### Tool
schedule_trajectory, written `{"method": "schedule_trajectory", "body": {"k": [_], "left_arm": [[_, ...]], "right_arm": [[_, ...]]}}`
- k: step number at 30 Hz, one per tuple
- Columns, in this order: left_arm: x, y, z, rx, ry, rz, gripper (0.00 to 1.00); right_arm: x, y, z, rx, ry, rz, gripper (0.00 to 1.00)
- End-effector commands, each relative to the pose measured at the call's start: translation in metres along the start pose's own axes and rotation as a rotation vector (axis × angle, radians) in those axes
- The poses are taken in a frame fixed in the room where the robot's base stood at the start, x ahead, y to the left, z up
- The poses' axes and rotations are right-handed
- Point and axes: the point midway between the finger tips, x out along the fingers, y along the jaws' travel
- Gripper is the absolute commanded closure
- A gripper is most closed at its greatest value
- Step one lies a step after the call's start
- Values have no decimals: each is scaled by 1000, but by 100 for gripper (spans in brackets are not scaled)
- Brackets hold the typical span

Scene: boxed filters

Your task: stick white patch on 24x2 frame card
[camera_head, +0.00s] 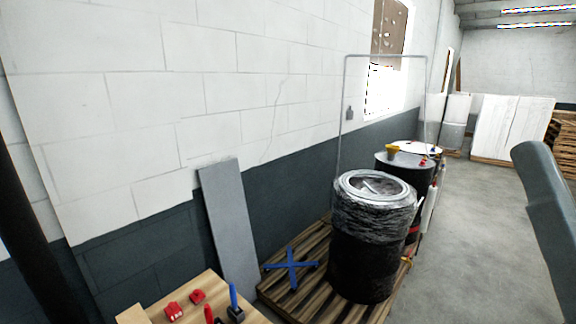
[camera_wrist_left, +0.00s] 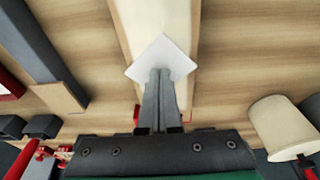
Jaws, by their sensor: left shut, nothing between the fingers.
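In the left wrist view, a small white square patch (camera_wrist_left: 165,54) sits cornerwise over a pale cream strip (camera_wrist_left: 192,30). My left gripper (camera_wrist_left: 160,75) is shut, with its fingertips at the patch's near edge. The fingers overlap the patch in the picture, and I cannot tell whether they touch it. I cannot make out any print that marks a 24x2 frame card. My right gripper is not in view.
The wooden tabletop shows a dark grey bar (camera_wrist_left: 45,50) at left and a cream cylinder (camera_wrist_left: 280,125) at right. The head view shows red pieces (camera_head: 173,312) on a table corner, a grey board (camera_head: 228,225) and a wrapped drum (camera_head: 365,260) on a pallet.

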Motion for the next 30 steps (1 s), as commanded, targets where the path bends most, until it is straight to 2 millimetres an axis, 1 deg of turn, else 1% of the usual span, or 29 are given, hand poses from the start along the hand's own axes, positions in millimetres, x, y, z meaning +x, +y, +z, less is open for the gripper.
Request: {"method": "schedule_trajectory", "body": {"k": [1, 5, 30], "left_arm": [[1, -1, 3, 0, -6, -2, 100], [-6, -1, 1, 0, -5, -2, 100], [-66, 0, -13, 0, 0, 0, 100]], "right_arm": [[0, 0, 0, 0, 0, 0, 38], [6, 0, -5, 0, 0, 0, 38], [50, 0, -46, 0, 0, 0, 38]]}}
